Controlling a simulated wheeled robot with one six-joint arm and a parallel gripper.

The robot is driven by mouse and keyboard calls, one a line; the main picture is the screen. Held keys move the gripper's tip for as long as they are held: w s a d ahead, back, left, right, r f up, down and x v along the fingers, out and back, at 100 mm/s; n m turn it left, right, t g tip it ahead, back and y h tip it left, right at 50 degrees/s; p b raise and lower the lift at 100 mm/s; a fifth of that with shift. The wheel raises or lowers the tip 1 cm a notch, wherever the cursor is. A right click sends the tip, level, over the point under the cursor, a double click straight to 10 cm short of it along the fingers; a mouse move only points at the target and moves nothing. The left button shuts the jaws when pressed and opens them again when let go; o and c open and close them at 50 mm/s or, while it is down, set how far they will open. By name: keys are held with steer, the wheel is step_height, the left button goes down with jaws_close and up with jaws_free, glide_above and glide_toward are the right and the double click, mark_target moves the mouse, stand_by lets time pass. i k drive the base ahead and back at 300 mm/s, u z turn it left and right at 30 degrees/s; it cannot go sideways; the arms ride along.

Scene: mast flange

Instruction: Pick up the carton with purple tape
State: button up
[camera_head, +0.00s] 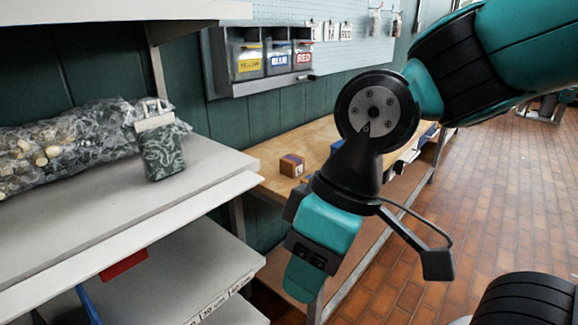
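A small brown carton (292,165) with a purple patch on its top and side stands on the wooden workbench (262,155), near the bench's left end. My gripper (302,285) hangs in front of the bench, pointing down, lower in the picture than the carton and apart from it. It is seen from behind, and its fingers overlap, so whether it is open or shut cannot be made out. Nothing held shows in it.
A grey shelf (215,165) at left holds a patterned bag (162,150) and a clear bag (60,145) of small pieces. A blue item (337,147) lies right of the carton, partly behind my arm. Labelled bins (278,60) hang above. Tiled floor (490,180) is open at right.

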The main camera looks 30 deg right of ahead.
mark_target(291, 165)
steer(key=z, duration=0.6)
steer(key=i, duration=1.3)
steer(key=u, duration=0.65)
